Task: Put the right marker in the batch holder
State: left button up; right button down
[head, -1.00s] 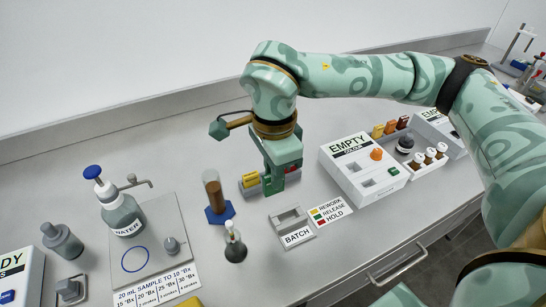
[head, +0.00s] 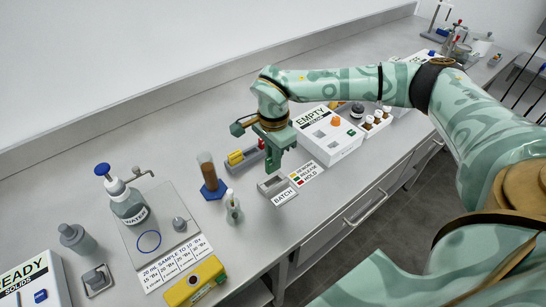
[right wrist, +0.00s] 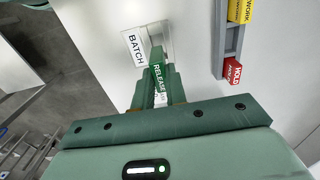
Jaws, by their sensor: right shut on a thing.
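My right gripper (head: 273,163) is shut on a green marker lettered RELEASE (right wrist: 157,80), seen between the fingers in the right wrist view. The batch holder (head: 265,188) is a small grey block with a slot and a BATCH label. In the right wrist view the holder (right wrist: 168,38) is just beyond the marker's end, and the two overlap in the picture; I cannot tell whether they touch. In the head view the gripper is just behind the holder, above the bench. The marker is hidden by the gripper there. My left gripper is not in view.
The grey marker rack (right wrist: 228,42) holds a yellow marker (right wrist: 241,10) and a red HOLD marker (right wrist: 234,70). A brown-filled cylinder (head: 207,172) and a small flask (head: 233,207) stand left of the holder. The EMPTY box (head: 330,140) stands to the right.

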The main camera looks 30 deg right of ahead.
aim_at(273, 171)
jog(key=shift+a+r, duration=0.1)
jog(key=shift+r, duration=0.05)
jog(key=shift+p, duration=0.4)
pick_arm(q)
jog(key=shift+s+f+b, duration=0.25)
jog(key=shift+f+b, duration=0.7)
jog(key=shift+b, duration=0.4)
pick_arm(e)
jog(key=shift+f, duration=3.35)
jog(key=c, duration=1.3)
grip_release()
jog(key=shift+c, duration=0.2)
